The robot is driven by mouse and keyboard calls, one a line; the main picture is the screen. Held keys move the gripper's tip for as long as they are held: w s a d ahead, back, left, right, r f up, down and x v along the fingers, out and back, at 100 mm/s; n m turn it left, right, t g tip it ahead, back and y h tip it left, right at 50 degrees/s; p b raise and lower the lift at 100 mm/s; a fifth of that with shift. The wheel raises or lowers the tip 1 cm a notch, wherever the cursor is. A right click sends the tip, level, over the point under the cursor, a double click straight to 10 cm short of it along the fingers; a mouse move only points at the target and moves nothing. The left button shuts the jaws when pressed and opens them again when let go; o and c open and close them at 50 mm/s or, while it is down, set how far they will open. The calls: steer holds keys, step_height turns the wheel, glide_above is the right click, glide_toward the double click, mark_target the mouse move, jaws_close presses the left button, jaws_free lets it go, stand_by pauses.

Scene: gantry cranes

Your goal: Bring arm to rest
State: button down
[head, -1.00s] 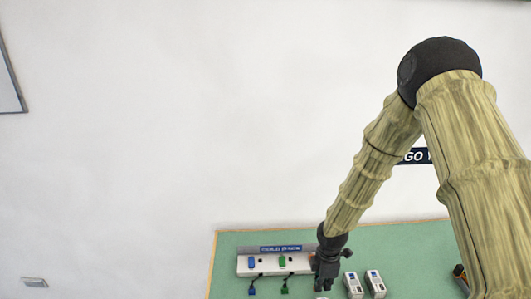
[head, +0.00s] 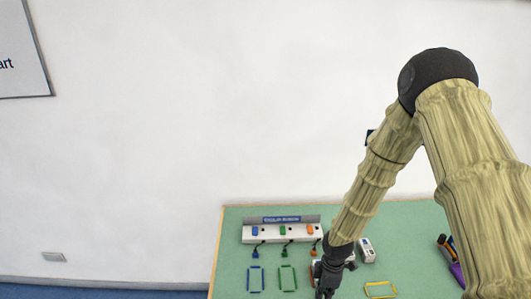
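My arm reaches down from the right side of the head view to the green table (head: 232,225). A white device (head: 366,252) stands just right of the gripper. Another pale object is partly hidden behind the gripper.
A white station (head: 271,236) at the table's back has blue, green and orange parts with short cables. Blue (head: 249,279), green (head: 281,277) and yellow (head: 380,283) outlines mark the table. An orange-and-black item (head: 445,242) and a purple item (head: 457,274) lie beside my arm.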

steer(key=s+f+m+y, duration=0.1)
steer(key=s+f+m, duration=0.3)
steer(key=s, duration=0.4)
steer(key=s+f+m, duration=0.4)
steer(key=s+f, duration=0.1)
steer(key=s, duration=0.4)
steer(key=s+d+f+m+h, duration=0.1)
steer(key=s+d+m, duration=0.1)
steer(key=s+m, duration=0.45)
steer(key=s+d+m, duration=0.2)
steer(key=s+m, duration=0.1)
steer(key=s, duration=0.7)
step_height(320, 180, down, 8)
steer(key=b, duration=0.7)
steer(key=shift+w+r+h, duration=0.15)
steer(key=shift+r+h, duration=0.1)
steer(key=shift+h, duration=0.05)
